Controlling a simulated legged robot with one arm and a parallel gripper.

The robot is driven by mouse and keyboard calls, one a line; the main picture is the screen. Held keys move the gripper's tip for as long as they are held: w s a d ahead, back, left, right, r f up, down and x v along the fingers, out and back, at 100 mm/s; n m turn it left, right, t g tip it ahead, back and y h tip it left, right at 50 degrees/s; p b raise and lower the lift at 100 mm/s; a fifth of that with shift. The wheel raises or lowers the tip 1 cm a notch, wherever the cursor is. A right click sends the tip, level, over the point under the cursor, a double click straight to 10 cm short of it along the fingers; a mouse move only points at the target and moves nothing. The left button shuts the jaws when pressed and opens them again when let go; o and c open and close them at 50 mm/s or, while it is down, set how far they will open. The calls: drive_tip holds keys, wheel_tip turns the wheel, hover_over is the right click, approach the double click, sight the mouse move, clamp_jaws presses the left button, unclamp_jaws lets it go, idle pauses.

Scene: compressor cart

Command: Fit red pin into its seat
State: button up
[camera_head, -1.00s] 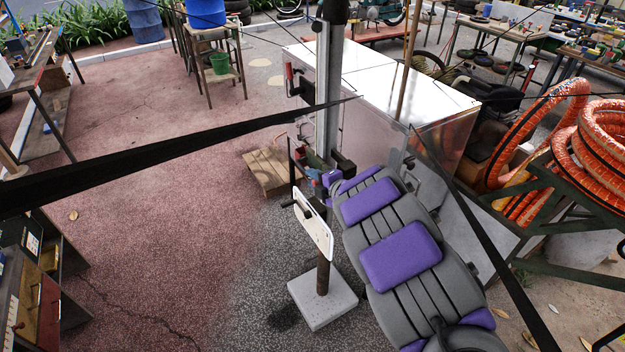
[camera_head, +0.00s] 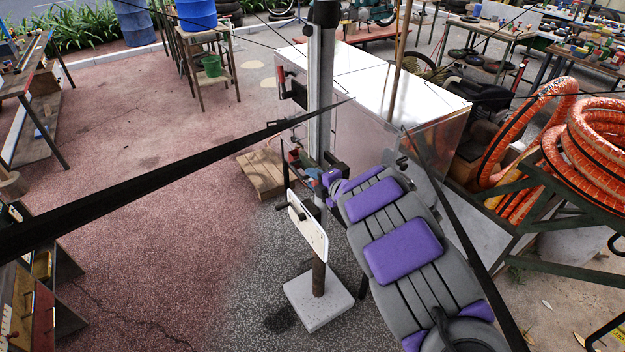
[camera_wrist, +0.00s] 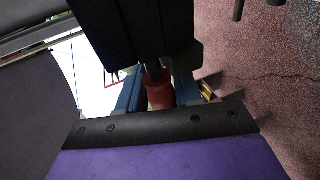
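In the wrist view a red cylindrical piece (camera_wrist: 159,92), which I take for the red pin, sits between the two blue fingers of my gripper (camera_wrist: 158,95), with a dark rod running up from it. The fingers appear to press on both its sides. A large black block hides its upper part. In the head view my gripper (camera_head: 312,172) is small and partly hidden by my grey and purple arm, near the foot of a tall grey column (camera_head: 320,100). I cannot make out the seat for certain in either view.
A white panel (camera_head: 308,226) on a post with a concrete base (camera_head: 318,302) stands just left of my arm. A metal-topped cabinet (camera_head: 420,95) is behind the column. A wooden pallet (camera_head: 262,172) lies to the left. Orange hose coils (camera_head: 595,140) are at right. The red paving at left is open.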

drive_tip(key=o, duration=0.4)
drive_tip(key=p+v, duration=0.2)
drive_tip(key=v, duration=1.5)
drive_tip(key=shift+s, duration=0.15)
drive_tip(key=shift+d+f, duration=0.1)
